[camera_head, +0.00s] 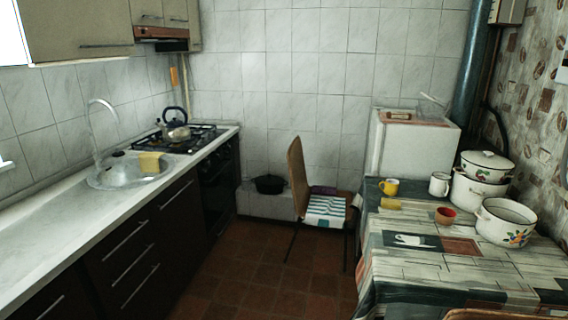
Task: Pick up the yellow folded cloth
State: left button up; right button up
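A yellow cloth (150,162) lies over the right edge of the round sink (104,178) in the left counter. A second, smaller flat yellow item (390,204) lies on the table at the right; I cannot tell whether it is a folded cloth or a sponge. Neither of my grippers shows in this view.
The covered table (420,275) bears a yellow mug (389,187), a white mug (439,184), a red cup (445,215) and enamel pots (505,221). A chair (298,180) with a striped towel stands beyond. The kettle (174,130) is on the stove. The tiled floor (260,275) between is clear.

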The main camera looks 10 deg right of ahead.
aim_at(385, 202)
jog(key=i+j+u, duration=0.2)
jog(key=i, duration=1.45)
jog(key=i+z, duration=0.3)
jog(key=z, duration=0.2)
jog(key=i+z, duration=0.3)
jog(key=z, duration=0.15)
jog(key=i+j+z, duration=0.2)
jog(key=z, duration=0.3)
jog(key=i, duration=0.1)
